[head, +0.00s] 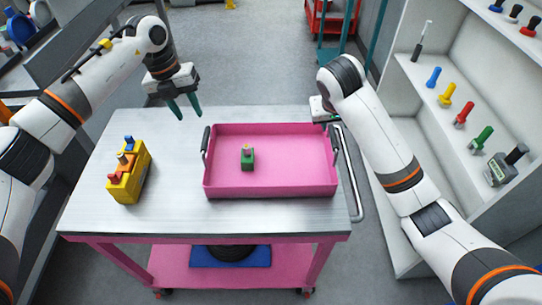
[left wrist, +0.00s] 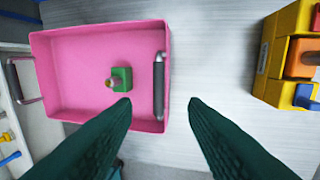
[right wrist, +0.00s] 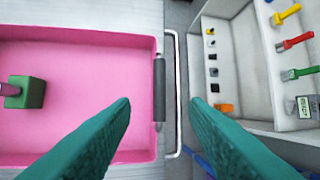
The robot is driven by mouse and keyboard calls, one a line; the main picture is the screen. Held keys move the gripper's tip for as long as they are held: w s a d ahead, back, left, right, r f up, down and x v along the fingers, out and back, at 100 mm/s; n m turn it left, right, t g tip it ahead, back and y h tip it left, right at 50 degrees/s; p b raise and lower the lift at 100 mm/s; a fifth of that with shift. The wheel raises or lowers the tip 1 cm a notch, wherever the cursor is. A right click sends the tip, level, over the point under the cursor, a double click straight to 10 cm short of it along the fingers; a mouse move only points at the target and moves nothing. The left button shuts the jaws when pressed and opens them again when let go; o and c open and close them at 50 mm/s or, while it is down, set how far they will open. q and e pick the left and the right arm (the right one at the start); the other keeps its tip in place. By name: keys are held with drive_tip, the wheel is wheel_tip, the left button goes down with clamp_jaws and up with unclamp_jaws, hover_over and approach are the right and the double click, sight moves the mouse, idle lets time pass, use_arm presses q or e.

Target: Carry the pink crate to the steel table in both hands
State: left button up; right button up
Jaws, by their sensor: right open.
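The pink crate (head: 270,185) rests on a steel-topped trolley (head: 150,215); I cannot tell if this is the task's steel table. A green block-like piece (head: 247,157) is inside it. The crate has dark handles at its left (head: 206,141) and right (head: 335,144) ends. My left gripper (head: 187,112) is open and empty, above and behind the crate's left end. In the left wrist view the near handle (left wrist: 158,85) appears between its fingers, apart from them. My right gripper (right wrist: 160,102) is open by the right handle (right wrist: 159,88); its fingers are mostly hidden in the head view.
A yellow box (head: 127,178) with coloured pieces stands left of the crate. A metal push bar (head: 352,178) runs along the trolley's right end. White shelving (head: 440,125) with coloured tools stands at the right. The lower pink shelf holds a blue item (head: 230,257).

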sight(204, 139)
use_arm(q)
drive_tip(key=f, duration=0.4)
drive_tip(key=d+f, duration=0.1)
drive_tip(key=f, duration=0.3)
drive_tip(key=d+f, duration=0.1)
drive_tip(key=f, duration=0.2)
drive_tip(key=shift+d+f, duration=0.2)
drive_tip(key=shift+f, duration=0.2)
use_arm(e)
drive_tip(key=x, duration=1.2)
use_arm(q)
clamp_jaws()
use_arm(e)
drive_tip(key=c, duration=0.9)
use_arm(q)
drive_tip(key=shift+r, duration=0.1)
